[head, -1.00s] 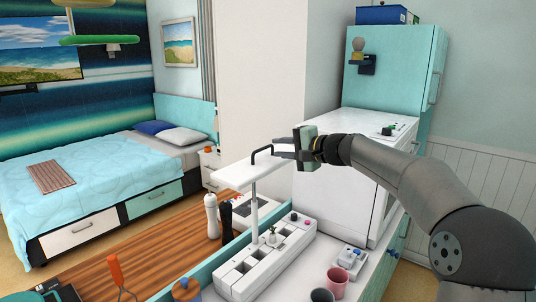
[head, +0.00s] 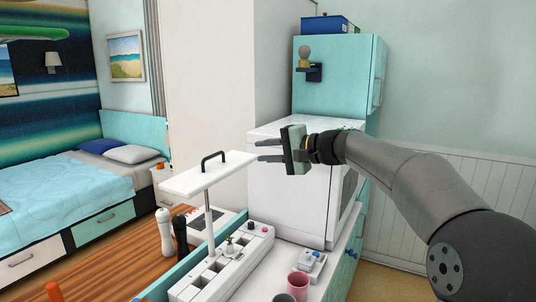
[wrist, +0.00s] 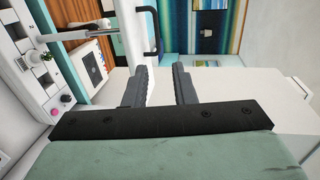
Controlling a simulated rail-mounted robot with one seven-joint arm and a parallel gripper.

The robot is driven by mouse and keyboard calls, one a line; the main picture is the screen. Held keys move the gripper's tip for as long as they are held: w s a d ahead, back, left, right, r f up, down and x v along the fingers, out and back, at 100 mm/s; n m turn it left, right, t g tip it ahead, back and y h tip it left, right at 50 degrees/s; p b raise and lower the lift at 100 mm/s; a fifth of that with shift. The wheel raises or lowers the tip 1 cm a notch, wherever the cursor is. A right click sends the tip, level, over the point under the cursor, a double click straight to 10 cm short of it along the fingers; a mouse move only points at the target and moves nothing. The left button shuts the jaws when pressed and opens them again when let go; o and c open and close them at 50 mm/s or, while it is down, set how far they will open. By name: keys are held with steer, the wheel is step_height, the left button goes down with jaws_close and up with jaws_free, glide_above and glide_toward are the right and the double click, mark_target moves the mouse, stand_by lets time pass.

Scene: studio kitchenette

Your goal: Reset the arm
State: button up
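My gripper (head: 262,151) is open and empty, with its two dark fingers apart and pointing left in the head view. In the wrist view the gripper (wrist: 163,72) shows a clear gap between the fingers. In the head view my arm comes in from the right edge, and the gripper shows in front of the white cabinet (head: 290,205). A white raised panel (head: 195,178) with a black handle (head: 213,156) is left of the fingertips, apart from them. The handle also shows in the wrist view (wrist: 154,32), beyond the fingers.
A white organizer box (head: 225,268) stands below the panel on the counter. A pink cup (head: 299,284) and a dark cup (head: 283,298) stand right of it. White and black mills (head: 165,232) stand on the left. A teal fridge (head: 336,85) is behind. Open air surrounds the gripper.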

steer(key=s+d+f+n+g+h, duration=0.25)
steer(key=s+f+h, duration=0.35)
steer(key=s+f, duration=0.75)
steer(key=s+d+f+n+g+h, duration=0.1)
steer(key=s+d+f+h, duration=0.1)
steer(key=s+d+f, duration=0.3)
steer(key=s+d+f+n+g+h, duration=0.1)
steer(key=s+d+f+h, duration=0.2)
steer(key=s, duration=0.9)
steer(key=s+d+f+n+g+h, duration=0.1)
steer(key=s+d+f+g+h, duration=0.1)
steer(key=s+d+f, duration=0.5)
step_height(320, 180, down, 3)
steer(key=shift+s+d+f+h, duration=0.15)
steer(key=shift+s+d+h, duration=0.15)
steer(key=shift+s+h, duration=0.4)
